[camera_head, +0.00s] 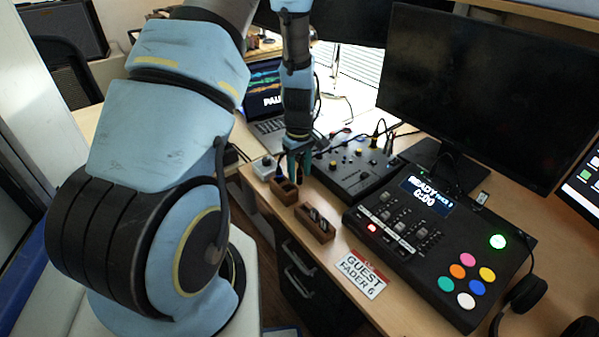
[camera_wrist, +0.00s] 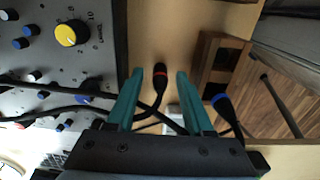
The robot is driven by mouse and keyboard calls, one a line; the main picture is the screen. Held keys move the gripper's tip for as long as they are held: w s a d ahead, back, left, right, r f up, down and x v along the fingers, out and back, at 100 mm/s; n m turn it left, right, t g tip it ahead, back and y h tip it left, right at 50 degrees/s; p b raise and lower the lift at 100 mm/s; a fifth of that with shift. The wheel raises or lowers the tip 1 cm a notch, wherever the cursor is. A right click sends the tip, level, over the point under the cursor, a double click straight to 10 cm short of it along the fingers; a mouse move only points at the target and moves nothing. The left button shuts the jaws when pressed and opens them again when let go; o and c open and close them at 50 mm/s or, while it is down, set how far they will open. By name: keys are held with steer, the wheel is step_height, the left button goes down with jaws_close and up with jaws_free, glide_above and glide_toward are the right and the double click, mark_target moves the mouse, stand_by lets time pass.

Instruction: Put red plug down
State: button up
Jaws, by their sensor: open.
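The red plug (camera_wrist: 160,84), black with a red ring, is in the wrist view on or just above the bare desk between the mixer and a wooden holder. Its black cable runs back under my gripper. My gripper (camera_wrist: 160,73) is open, with its teal fingertips on either side of the plug and a gap showing on both sides. In the head view my gripper (camera_head: 299,163) points down beside the wooden holder (camera_head: 286,192). I cannot pick out the red plug there. The holder also shows in the wrist view (camera_wrist: 232,43).
A blue-ringed plug (camera_wrist: 220,99) is at the holder, close to my right finger. The mixer (camera_head: 350,165) stands close by. A second wooden holder (camera_head: 315,224), a button console (camera_head: 425,250) and a guest fader card (camera_head: 361,273) are nearer. Loose cables cross the desk.

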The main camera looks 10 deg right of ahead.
steer(key=shift+r+b, duration=0.5)
steer(key=shift+r, duration=0.25)
step_height(320, 180, up, 10)
steer(key=b, duration=0.2)
steer(key=s+a+r+m, duration=0.3)
steer(key=s+a, duration=0.2)
steer(key=a, duration=0.2)
steer(key=s+a+r+m+t, duration=0.1)
steer(key=s+a+r+m, duration=0.2)
steer(key=s+a, duration=0.3)
steer(key=a+m, duration=0.1)
steer(key=a, duration=0.1)
steer(key=shift+a+r+t, duration=0.3)
steer(key=shift+r, duration=0.1)
